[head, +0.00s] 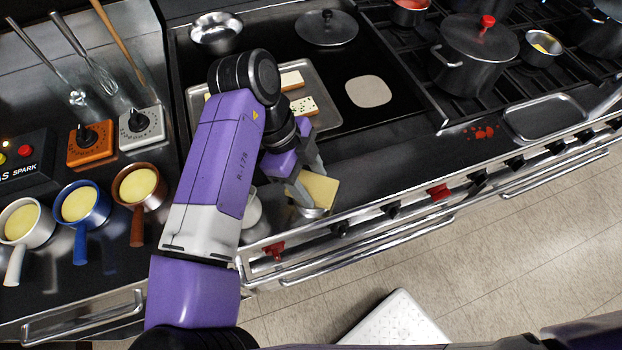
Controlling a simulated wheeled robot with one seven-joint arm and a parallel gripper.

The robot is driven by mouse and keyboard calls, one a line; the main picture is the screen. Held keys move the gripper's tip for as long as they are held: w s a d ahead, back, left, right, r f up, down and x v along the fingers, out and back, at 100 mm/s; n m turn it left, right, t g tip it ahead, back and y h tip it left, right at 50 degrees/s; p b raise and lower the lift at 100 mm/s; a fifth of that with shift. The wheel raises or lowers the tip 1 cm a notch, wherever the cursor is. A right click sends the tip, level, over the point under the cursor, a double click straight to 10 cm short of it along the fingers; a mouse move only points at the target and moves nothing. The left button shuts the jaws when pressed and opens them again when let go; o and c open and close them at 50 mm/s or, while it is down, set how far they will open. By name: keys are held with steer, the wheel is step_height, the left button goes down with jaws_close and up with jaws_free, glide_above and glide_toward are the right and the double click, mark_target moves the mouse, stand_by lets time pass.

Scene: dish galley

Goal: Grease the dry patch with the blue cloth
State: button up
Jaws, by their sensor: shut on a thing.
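My gripper (307,180) is near the front edge of the stove and is shut on a pale yellow square pad (321,188). The pad is just over a small metal bowl (311,212); I cannot tell whether they touch. I see no blue cloth; the piece at my gripper looks yellow. A pale grey rounded patch (368,91) lies on the dark griddle (402,100), up and to the right of my gripper, with nothing on it.
A metal tray (325,88) with pale pieces lies left of the patch, partly behind my arm. A lid (326,27) lies at the back. A lidded pot (473,52) stands right on the burners. Several handled pots (81,204) stand left. A white cup (251,208) is half hidden.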

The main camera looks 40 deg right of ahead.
mark_target(311, 186)
steer(key=shift+f, duration=0.15)
steer(key=shift+r+p, duration=2.5)
steer(key=shift+r, duration=1.1)
steer(key=shift+s, duration=0.1)
